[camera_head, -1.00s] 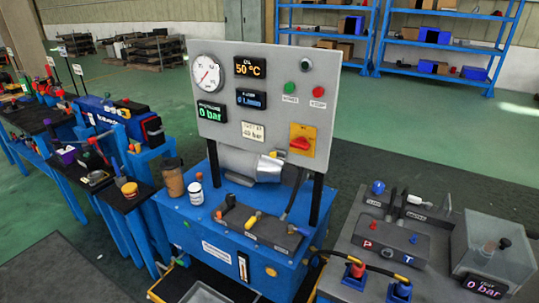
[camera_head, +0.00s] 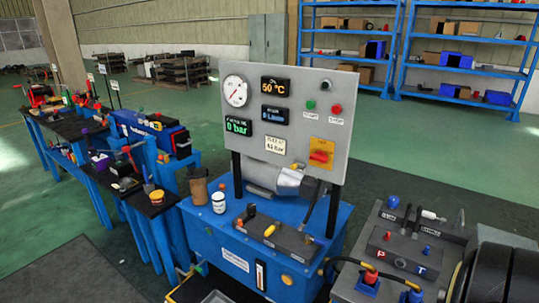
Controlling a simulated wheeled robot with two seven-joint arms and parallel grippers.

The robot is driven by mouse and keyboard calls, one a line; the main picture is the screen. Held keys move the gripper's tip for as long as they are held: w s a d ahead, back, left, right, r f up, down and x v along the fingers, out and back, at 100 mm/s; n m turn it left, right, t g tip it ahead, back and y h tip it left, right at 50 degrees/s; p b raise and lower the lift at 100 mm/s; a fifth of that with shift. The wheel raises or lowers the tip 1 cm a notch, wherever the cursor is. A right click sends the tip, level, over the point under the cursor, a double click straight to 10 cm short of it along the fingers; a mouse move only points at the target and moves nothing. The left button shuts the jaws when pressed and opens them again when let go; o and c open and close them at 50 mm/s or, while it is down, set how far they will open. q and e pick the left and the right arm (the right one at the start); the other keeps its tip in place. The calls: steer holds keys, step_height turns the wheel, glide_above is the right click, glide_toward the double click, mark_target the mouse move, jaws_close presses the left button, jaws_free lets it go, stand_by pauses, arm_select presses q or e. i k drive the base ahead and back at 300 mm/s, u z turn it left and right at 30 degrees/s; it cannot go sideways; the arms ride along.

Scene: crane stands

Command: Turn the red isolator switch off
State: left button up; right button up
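The red isolator switch (camera_head: 320,156) is a red rotary handle on a yellow plate (camera_head: 323,146). It sits at the lower right of the grey control panel (camera_head: 290,92), and its handle looks roughly horizontal. Nothing touches it. Neither of my grippers is in view. A dark rounded part of my arm fills the lower right corner, and no fingers show on it.
The panel stands on a blue power unit (camera_head: 222,248) with a motor, a brown cup (camera_head: 198,187) and a white jar (camera_head: 218,203). A green button (camera_head: 311,104) and red button (camera_head: 337,109) sit above the switch. A grey bench (camera_head: 391,219) with hoses stands at right.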

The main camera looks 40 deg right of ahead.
mark_target(319, 156)
steer(key=u, duration=0.05)
steer(key=i, duration=0.9)
steer(key=z, duration=0.5)
